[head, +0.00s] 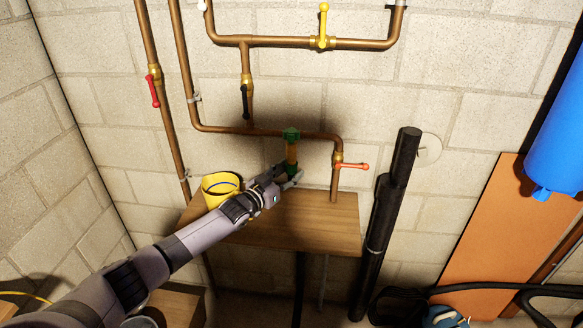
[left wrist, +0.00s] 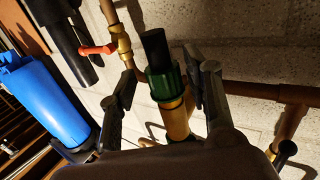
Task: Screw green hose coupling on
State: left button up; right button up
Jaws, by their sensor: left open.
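The green hose coupling (left wrist: 163,83) has a ribbed collar, with a black hose end (left wrist: 154,48) on one side and a brass-coloured pipe (left wrist: 177,122) on the other. In the head view, the coupling (head: 291,171) sits at the lower end of that pipe (head: 291,153), below another green fitting (head: 291,134). My left gripper (head: 287,179) is at the coupling. In the left wrist view, my left gripper (left wrist: 160,80) is open, with a finger on each side of the coupling. A small gap shows beside it; whether the coupling is fully seated cannot be told. My right gripper is not in view.
A wooden shelf (head: 320,222) lies below, with a yellow cup-like container (head: 215,187) at its left. Copper pipes (head: 265,131) and an orange-red lever valve (head: 352,166) are close by. A thick black pipe (head: 392,190) stands at the right.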

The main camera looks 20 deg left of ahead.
pick_arm(q)
jog(key=shift+a+m+h, duration=0.35)
jog(key=shift+m+h, duration=0.15)
jog(key=shift+h, duration=0.3)
jog(key=shift+f+g+h, duration=0.1)
jog(key=shift+g+h, duration=0.2)
jog(key=shift+g, duration=0.1)
jog(key=shift+r, duration=0.4)
jog(key=shift+d, duration=0.1)
